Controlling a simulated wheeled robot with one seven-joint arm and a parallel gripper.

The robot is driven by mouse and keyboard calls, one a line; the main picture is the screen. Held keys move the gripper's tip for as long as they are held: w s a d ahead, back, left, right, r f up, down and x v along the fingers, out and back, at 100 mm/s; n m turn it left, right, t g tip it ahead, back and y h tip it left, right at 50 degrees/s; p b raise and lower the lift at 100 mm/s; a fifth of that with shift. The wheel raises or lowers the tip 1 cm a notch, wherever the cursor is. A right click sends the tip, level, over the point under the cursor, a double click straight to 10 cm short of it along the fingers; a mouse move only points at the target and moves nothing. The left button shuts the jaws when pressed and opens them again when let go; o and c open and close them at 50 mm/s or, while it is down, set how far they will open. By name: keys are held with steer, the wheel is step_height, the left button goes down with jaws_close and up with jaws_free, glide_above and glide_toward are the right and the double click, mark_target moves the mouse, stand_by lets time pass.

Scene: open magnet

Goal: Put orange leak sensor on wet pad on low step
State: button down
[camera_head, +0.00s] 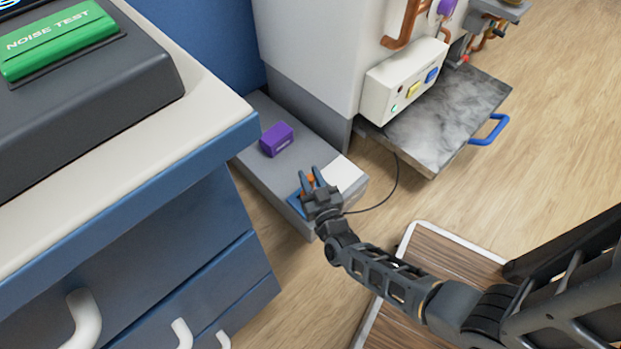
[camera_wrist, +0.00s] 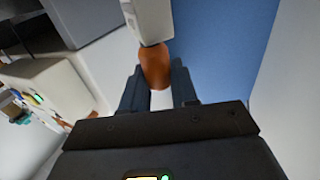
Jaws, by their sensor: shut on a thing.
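The orange leak sensor (camera_head: 308,181) shows as a small orange patch between the fingers of my gripper (camera_head: 311,175) in the head view. In the wrist view the orange body (camera_wrist: 155,64) sits between the two dark fingertips, and my gripper (camera_wrist: 157,85) is shut on it. My gripper is over the front end of the grey low step (camera_head: 262,173). A blue patch (camera_head: 295,204) on the step, perhaps the wet pad, is partly hidden by my gripper. I cannot tell whether the sensor touches it.
A purple block (camera_head: 277,139) stands farther back on the step. A white patch (camera_head: 345,172) lies right of my gripper. A dark cable (camera_head: 389,190) curves beside the step. A blue cabinet (camera_head: 170,215) stands left, and a metal tray with a blue handle (camera_head: 491,131) juts out right.

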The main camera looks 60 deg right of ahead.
steer(key=c, duration=0.9)
jaws_free()
steer(key=shift+o, duration=0.2)
steer(key=shift+f, duration=0.1)
steer(key=p+v, duration=0.3)
steer(key=v, duration=0.9)
steer(key=s+a+r+n+t+y, duration=0.2)
steer(key=s+a+r+y, duration=0.2)
steer(key=s+a+r, duration=0.3)
steer(key=s+a+r+n+y, duration=0.2)
steer(key=s+r+n+y, duration=0.1)
steer(key=r, duration=1)
steer(key=s+a+r+n+g+y, duration=0.1)
steer(key=s+r+y, duration=0.3)
steer(key=r, duration=0.9)
steer(key=shift+s+a+r+n, duration=0.2)
steer(key=shift+a+n, duration=0.45)
steer(key=shift+n, duration=0.25)
